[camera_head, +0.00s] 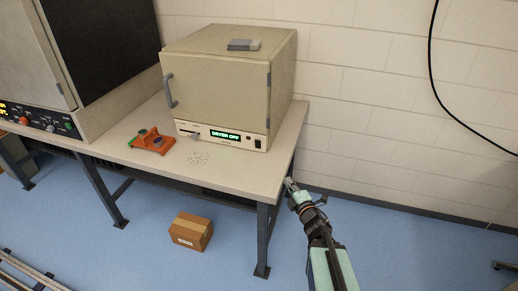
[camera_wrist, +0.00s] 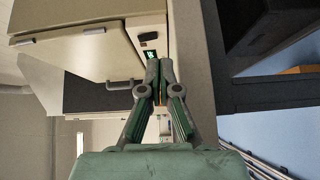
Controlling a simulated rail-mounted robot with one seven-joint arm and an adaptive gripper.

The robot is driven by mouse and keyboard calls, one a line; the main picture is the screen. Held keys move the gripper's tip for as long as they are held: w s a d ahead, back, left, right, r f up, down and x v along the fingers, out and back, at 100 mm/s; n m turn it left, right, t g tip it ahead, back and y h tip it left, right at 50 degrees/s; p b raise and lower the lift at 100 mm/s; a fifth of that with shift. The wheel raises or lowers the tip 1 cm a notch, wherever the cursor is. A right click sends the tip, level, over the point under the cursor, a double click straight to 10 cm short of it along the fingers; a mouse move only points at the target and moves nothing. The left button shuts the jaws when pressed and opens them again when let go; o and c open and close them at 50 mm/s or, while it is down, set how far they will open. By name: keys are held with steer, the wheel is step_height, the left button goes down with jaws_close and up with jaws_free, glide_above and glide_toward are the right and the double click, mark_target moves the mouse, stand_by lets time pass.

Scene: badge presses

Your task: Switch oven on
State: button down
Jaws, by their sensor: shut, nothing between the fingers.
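The oven (camera_head: 222,85) is a beige box with a closed door and a grey handle, standing on the table. Its green display (camera_head: 225,135) reads "DRYER OFF". A black rocker switch (camera_head: 257,143) sits at the right end of its front panel; in the wrist view, a dark switch (camera_wrist: 148,37) shows beyond my fingertips. My gripper (camera_head: 290,183) is shut and empty, off the table's right front corner, below and to the right of the switch. In the wrist view, my gripper (camera_wrist: 159,66) has its fingertips together, overlapping the lower edge of the display.
A grey object (camera_head: 243,44) lies on top of the oven. Another machine (camera_head: 40,125) stands at left. A cardboard box (camera_head: 191,231) is on the floor.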

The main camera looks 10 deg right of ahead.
mark_target(279, 185)
steer(key=a+r+n+y, duration=0.2)
steer(key=n, duration=0.1)
steer(key=shift+s+a+r+t, duration=0.1)
steer(key=shift+s+a+t, duration=0.2)
steer(key=shift+s+a, duration=0.05)
steer(key=shift+w+b, duration=0.1)
steer(key=shift+b, duration=0.25)
steer(key=b, duration=0.2)
steer(key=w+b, duration=0.1)
steer(key=b, duration=0.1)
steer(key=shift+w+a+f, duration=0.25)
steer(key=shift+f, duration=0.05)
steer(key=b, duration=0.1)
steer(key=w+b, duration=0.1)
steer(key=b, duration=0.1)
steer(key=shift+a+r, duration=0.15)
steer(key=shift+a, duration=0.05)
steer(key=b+x, duration=0.3)
steer(key=b, duration=0.1)
steer(key=shift+w, duration=0.1)
steer(key=x, duration=0.4)
steer(key=p+x, duration=0.1)
steer(key=x, duration=0.9)
steer(key=shift+a+r, duration=0.2)
steer(key=shift+r, duration=0.2)
steer(key=shift+p, duration=0.4)
